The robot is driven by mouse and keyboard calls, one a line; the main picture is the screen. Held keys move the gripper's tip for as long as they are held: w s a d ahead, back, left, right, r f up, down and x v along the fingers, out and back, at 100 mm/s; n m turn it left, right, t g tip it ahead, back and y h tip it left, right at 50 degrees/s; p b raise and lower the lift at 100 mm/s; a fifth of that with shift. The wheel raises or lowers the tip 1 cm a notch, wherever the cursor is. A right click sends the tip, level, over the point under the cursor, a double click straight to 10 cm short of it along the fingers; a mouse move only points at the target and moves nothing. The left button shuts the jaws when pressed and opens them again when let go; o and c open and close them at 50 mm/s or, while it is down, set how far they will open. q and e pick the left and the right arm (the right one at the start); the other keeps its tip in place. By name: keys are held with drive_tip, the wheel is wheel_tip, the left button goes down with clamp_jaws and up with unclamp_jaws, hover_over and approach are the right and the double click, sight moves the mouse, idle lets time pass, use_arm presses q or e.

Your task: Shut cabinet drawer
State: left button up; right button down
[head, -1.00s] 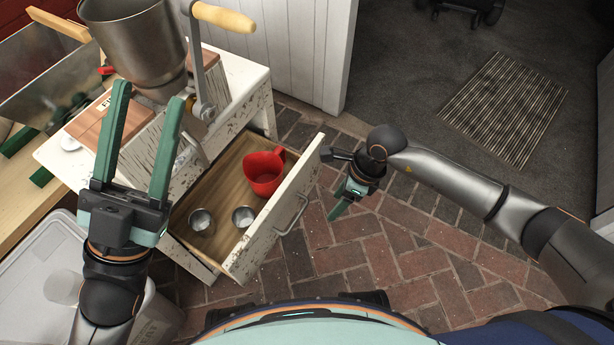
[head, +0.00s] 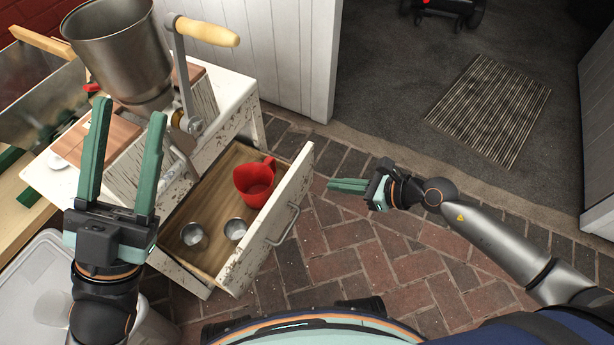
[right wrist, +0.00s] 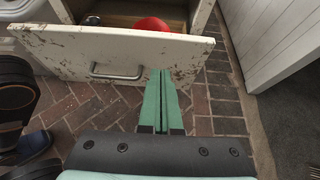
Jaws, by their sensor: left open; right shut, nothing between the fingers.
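The cabinet drawer (head: 284,217) is pulled out, with a worn white front and a metal handle (head: 284,226). It holds a red cup (head: 254,182) and two small metal cups (head: 193,234), (head: 236,229). The drawer front (right wrist: 125,56) and handle (right wrist: 117,73) also show in the right wrist view. My right gripper (head: 330,186) is shut and empty, pointing at the right end of the drawer front from a short way outside it. In the right wrist view its fingers (right wrist: 162,75) overlap the front's right part; I cannot tell contact. My left gripper (head: 130,118) is open and empty, left of the drawer.
A grinder with a metal hopper (head: 120,50) and wooden-handled crank (head: 207,31) stands on the cabinet top (head: 235,85). A clear bin (head: 32,270) is at lower left. The brick floor (head: 350,240) right of the drawer is free. A doormat (head: 492,108) lies beyond.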

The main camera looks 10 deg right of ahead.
sight(295, 175)
drive_tip(key=x, duration=0.2)
drive_tip(key=b+x, duration=0.1)
drive_tip(key=x, duration=0.2)
drive_tip(key=r+x, duration=0.1)
drive_tip(key=x, duration=0.1)
drive_tip(key=shift+w+a+b, duration=0.35)
drive_tip(key=shift+a+b, duration=0.05)
drive_tip(key=shift+a, duration=0.1)
drive_tip(key=shift+w+a, duration=0.3)
drive_tip(key=shift+a, duration=0.05)
use_arm(q)
drive_tip(key=f, duration=0.2)
drive_tip(key=shift+d+f, duration=0.3)
drive_tip(key=shift+f, duration=0.1)
drive_tip(key=shift+r, duration=0.1)
